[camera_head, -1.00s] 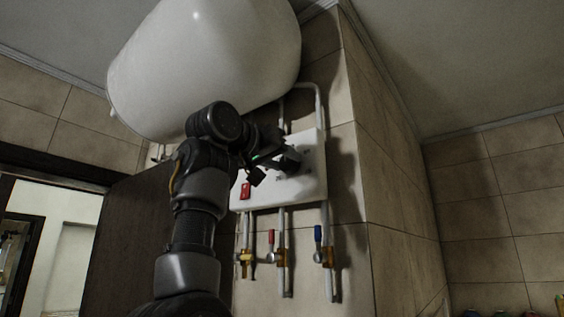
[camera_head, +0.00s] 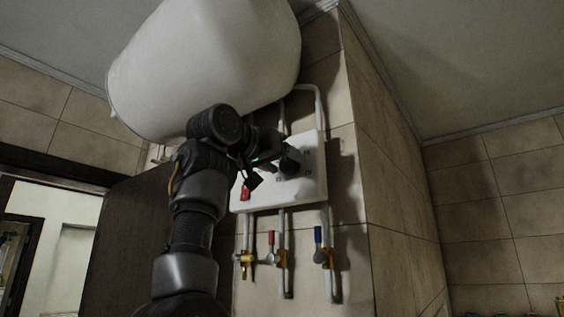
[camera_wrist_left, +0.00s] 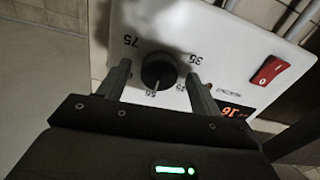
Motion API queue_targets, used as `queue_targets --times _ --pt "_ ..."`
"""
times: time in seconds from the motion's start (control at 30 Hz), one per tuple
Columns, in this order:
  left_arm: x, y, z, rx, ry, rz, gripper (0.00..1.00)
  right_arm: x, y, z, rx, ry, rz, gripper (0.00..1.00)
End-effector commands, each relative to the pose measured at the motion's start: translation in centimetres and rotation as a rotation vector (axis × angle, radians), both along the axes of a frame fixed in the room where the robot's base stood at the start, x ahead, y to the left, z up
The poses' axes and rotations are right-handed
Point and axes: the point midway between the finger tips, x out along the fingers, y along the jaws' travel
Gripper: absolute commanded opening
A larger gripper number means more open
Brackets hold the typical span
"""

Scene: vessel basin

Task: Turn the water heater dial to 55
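The water heater dial (camera_wrist_left: 158,70) is a round black knob on a white control panel (camera_wrist_left: 225,45). In the left wrist view its pale pointer mark is at the 55 label, with 75 and 35 to either side. My left gripper (camera_wrist_left: 159,73) is open, one finger on each side of the dial, with visible gaps to it. In the head view the dial (camera_head: 291,163) is partly hidden by my left gripper (camera_head: 279,155). The lit display (camera_wrist_left: 232,111) is partly covered and not clearly readable. My right gripper is not in view.
A red switch (camera_wrist_left: 270,70) is on the panel near the display. The white heater tank (camera_head: 205,65) hangs close above my left arm. Pipes with red- and blue-handled valves (camera_head: 322,250) run below the panel. A tiled wall corner (camera_head: 365,170) is to the right.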

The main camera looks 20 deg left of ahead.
Motion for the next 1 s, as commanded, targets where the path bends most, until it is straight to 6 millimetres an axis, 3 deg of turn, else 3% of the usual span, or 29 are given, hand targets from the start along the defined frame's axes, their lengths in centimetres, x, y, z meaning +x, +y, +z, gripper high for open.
queue_targets --times 0.33,0.7,1.0 --pt "-0.9 0.4 0.0 -0.003 -0.006 0.001 0.65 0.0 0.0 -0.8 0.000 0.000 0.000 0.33" --pt "-7.4 3.0 -0.3 -0.003 -0.006 0.000 0.65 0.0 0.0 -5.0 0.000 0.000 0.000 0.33" --pt "-10.0 4.1 0.0 -0.001 -0.003 0.001 0.65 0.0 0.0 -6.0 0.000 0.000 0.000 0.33"
